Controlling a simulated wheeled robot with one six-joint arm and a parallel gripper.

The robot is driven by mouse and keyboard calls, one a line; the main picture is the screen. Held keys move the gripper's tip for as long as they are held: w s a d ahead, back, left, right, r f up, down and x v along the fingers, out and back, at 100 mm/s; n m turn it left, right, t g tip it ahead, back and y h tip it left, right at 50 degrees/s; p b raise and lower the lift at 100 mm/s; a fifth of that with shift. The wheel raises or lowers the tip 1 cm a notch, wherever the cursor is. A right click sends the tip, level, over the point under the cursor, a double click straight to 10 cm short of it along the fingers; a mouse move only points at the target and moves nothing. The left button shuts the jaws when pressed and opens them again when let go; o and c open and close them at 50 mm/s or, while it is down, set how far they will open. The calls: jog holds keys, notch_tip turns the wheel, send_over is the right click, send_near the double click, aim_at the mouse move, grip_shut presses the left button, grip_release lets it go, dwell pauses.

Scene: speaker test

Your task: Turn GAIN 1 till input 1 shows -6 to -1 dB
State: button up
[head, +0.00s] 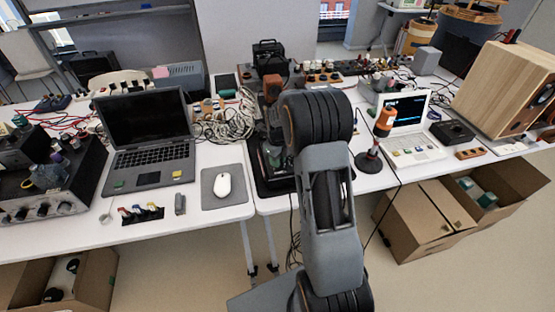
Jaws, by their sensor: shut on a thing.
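My arm (330,205) rises through the middle of the head view and blocks part of the bench. My gripper cannot be made out, hidden behind or lost against the dark parts beside my arm. A dark device (277,158) shows partly left of my arm, near the bench's front edge. I cannot read any labels on it or make out the GAIN 1 knob. A small white laptop (415,140) right of my arm has a lit dark screen (405,111), too small to read for a level.
A dark laptop (150,150) and a white mouse (223,186) on a grey pad stand left. An orange-and-black tool (384,121) stands upright close right of my arm. Cables (222,122) lie behind. A wooden speaker box (508,90) stands right. Cardboard boxes (425,222) are below.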

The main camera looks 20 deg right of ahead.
jog(key=shift+w, duration=0.1)
dwell(0.4)
jog(key=o, duration=0.9)
jog(key=shift+r, duration=0.1)
notch_tip(320, 180, up, 14)
jog(key=shift+f, duration=0.15)
dwell(0.4)
